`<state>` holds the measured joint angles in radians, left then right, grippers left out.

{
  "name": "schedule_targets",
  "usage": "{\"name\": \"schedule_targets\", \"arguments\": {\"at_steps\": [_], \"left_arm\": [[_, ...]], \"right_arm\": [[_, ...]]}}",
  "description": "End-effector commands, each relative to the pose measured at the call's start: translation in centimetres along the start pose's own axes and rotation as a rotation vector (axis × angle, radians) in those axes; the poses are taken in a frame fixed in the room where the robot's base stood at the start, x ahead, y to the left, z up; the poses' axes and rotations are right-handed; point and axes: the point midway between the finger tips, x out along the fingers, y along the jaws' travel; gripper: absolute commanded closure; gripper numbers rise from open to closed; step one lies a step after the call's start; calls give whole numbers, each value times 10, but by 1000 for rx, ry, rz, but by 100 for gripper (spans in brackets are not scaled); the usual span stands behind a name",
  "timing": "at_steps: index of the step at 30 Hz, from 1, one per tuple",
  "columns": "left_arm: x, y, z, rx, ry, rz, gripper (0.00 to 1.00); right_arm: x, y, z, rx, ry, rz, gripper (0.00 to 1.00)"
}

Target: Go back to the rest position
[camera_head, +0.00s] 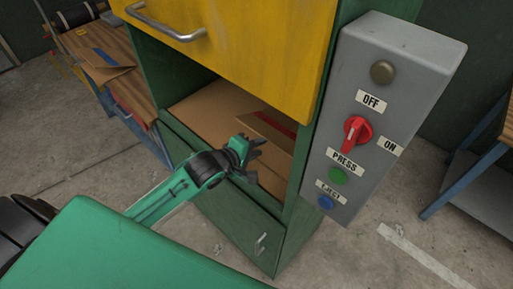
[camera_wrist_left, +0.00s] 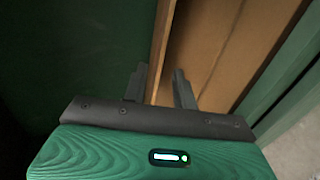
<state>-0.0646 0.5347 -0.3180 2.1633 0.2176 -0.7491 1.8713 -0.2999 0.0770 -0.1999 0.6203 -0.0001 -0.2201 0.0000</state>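My left gripper (camera_head: 252,160) is in front of the open bay of a green cabinet (camera_head: 186,146). Beyond the fingers is a brown cardboard box (camera_wrist_left: 222,40); in the head view this box (camera_head: 205,105) lies inside the bay. I cannot tell whether the fingers touch the cabinet or the box. My right gripper is not in view.
A yellow door (camera_head: 240,45) with a metal handle is above the bay. A grey control box (camera_head: 385,105) with a red knob and buttons is on the right. A workbench (camera_head: 115,70) stands at left, a blue-legged table (camera_head: 465,170) at right. Concrete floor is open in front.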

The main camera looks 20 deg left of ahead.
Motion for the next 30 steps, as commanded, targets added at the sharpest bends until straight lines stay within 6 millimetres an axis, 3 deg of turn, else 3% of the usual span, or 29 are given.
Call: {"name": "schedule_targets", "arguments": {"at_steps": [11,16,23,30], "left_arm": [[0,0,0,0,0,0,72],[-5,-12,6,68,7,-37,72],[-35,-60,24,396,9,-215,72],[-82,-113,40,777,-84,-442,72]], "right_arm": [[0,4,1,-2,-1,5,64],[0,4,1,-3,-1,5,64],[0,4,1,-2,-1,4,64],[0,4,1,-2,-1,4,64]]}}
